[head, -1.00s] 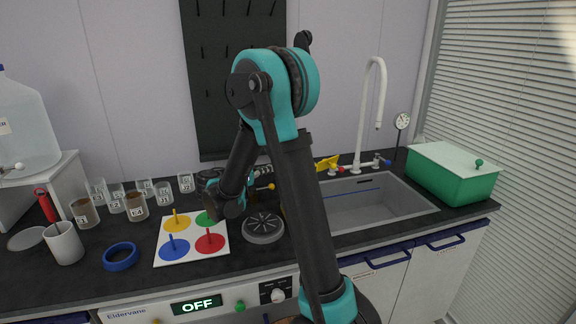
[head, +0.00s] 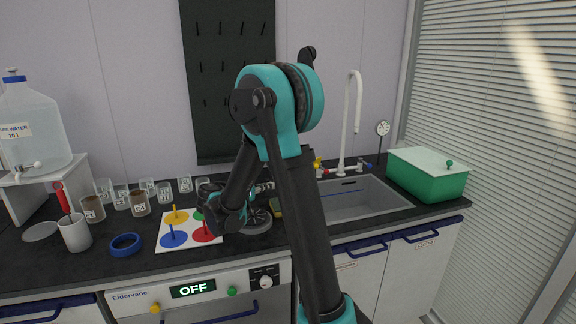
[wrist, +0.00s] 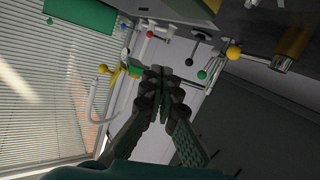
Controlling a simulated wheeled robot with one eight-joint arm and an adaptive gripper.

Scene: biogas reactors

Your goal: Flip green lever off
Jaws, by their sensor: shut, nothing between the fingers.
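My gripper (wrist: 165,72) is shut and empty. Its fingertips appear left of the green ball in that view; I cannot tell the depth between them. In the head view my gripper (head: 222,216) hangs over the counter by the coloured peg board, and my arm hides the area behind it. A green knob (head: 232,291) also shows on the appliance front, right of its display reading OFF (head: 193,289).
The peg board (head: 163,243) and a round dark drain-like disc (head: 257,222) lie near my gripper. Several beakers (head: 139,203), a mug (head: 75,232) and a blue ring (head: 125,244) stand left. A sink (head: 370,197), tall faucet (head: 347,115) and green box (head: 427,180) are right.

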